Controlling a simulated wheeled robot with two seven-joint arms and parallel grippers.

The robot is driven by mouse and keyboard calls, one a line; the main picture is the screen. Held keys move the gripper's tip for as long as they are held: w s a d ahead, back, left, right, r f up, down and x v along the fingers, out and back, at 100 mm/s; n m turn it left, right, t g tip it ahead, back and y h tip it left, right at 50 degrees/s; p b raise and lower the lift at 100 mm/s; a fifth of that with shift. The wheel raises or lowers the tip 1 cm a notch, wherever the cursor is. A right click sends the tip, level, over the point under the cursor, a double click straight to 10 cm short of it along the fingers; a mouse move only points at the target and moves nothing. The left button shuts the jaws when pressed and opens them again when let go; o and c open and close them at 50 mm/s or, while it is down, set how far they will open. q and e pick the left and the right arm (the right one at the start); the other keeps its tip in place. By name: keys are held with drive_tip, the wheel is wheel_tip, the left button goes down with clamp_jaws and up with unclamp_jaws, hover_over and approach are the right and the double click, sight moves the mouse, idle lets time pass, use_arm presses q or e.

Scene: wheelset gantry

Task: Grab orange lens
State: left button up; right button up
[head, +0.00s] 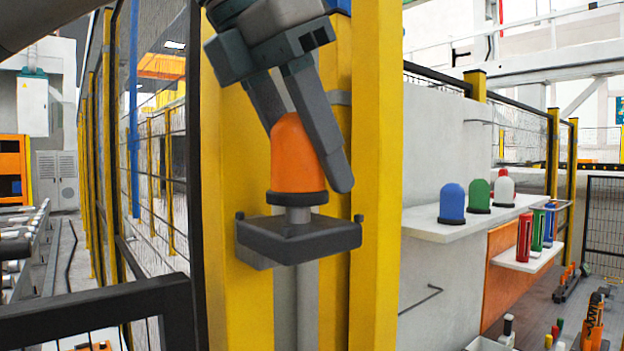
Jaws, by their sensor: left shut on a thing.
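The orange lens (293,158) is a dome-shaped cap with a dark ring at its base. It stands upright on a short grey stem above a dark bracket (299,238) on the yellow post. My left gripper (312,160) comes down from above, tilted, with its fingers on either side of the lens, and is shut on it. One finger passes in front of the lens on its right side; the other is partly hidden behind its top. My right gripper is not in view.
A white shelf (430,222) at the right holds a blue lens (452,203), a green lens (479,196) and a white-and-red one (503,188). A lower shelf (527,260) holds red, green and blue items. Yellow posts (376,120) and mesh fencing stand close around the bracket.

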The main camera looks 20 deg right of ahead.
use_arm(q)
wheel_tip(320, 180, up, 2)
drive_tip(key=shift+r+b, duration=0.1)
drive_tip(key=shift+b, duration=0.2)
drive_tip(key=s+d+r+b, duration=0.2)
drive_tip(key=s+r, duration=0.5)
drive_tip(key=s, duration=0.4)
drive_tip(key=shift+d, duration=0.85)
